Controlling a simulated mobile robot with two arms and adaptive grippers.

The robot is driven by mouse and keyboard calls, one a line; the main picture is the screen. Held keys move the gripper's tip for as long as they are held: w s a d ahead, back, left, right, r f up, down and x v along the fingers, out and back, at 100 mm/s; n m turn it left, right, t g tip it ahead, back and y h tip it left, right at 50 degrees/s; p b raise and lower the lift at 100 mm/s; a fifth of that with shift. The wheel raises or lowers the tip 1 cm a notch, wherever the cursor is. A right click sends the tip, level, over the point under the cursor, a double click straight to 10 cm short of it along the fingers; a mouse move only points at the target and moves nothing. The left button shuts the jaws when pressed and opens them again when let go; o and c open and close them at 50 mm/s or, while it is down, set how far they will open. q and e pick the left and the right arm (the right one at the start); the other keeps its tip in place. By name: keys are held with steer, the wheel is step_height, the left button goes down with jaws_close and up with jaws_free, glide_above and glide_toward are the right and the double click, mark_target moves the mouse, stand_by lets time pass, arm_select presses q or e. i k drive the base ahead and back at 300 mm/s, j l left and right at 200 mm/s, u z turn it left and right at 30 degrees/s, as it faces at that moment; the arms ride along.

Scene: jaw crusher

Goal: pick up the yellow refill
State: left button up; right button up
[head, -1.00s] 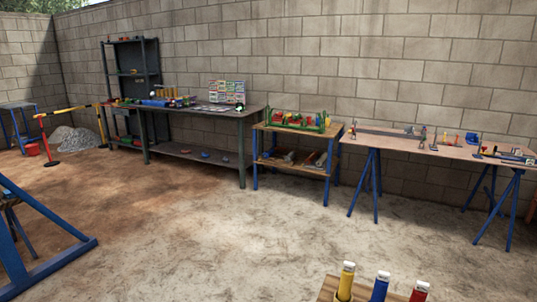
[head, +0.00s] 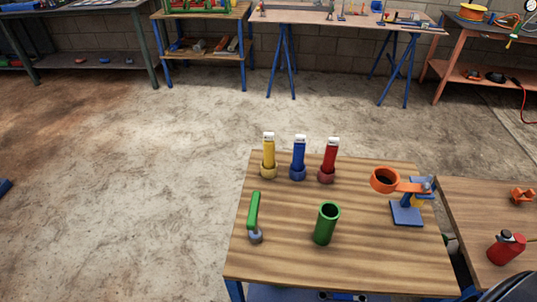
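The yellow refill (head: 268,153) stands upright in a yellowish ring-shaped holder on the wooden table (head: 285,260), near its back left corner. It has a white cap. A blue refill (head: 299,155) and a red refill (head: 330,157) stand upright in a row to its right, each with a white cap and its own holder. Neither of my grippers shows in the head view.
A green open tube (head: 326,224), a green-handled tool (head: 254,215) and an orange ring on a blue stand (head: 386,180) are on the same table. A second table at right holds a red bottle (head: 506,248). Open concrete floor (head: 130,180) lies left. Workbenches line the wall.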

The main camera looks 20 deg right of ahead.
mark_target(270, 141)
steer(key=j, duration=0.3)
steer(key=i+j, duration=0.15)
steer(key=i+j+u, duration=0.3)
steer(key=i+j, duration=0.75)
steer(key=j, duration=0.15)
steer(key=i+j+z, duration=0.1)
steer(key=i+z, duration=0.25)
steer(key=i, duration=0.15)
steer(key=i+j+z, duration=0.2)
steer(key=i+z, duration=0.15)
steer(key=i, duration=0.15)
steer(key=i+z, duration=0.25)
steer(key=z, duration=0.2)
steer(key=i+j+z, duration=0.15)
steer(key=i+z, duration=0.15)
steer(key=z, duration=0.2)
steer(key=i+j+z, duration=0.2)
steer(key=z, duration=0.25)
steer(key=i+j+z, duration=0.2)
steer(key=z, duration=0.25)
steer(key=i+j+z, duration=0.15)
steer(key=j+z, duration=0.3)
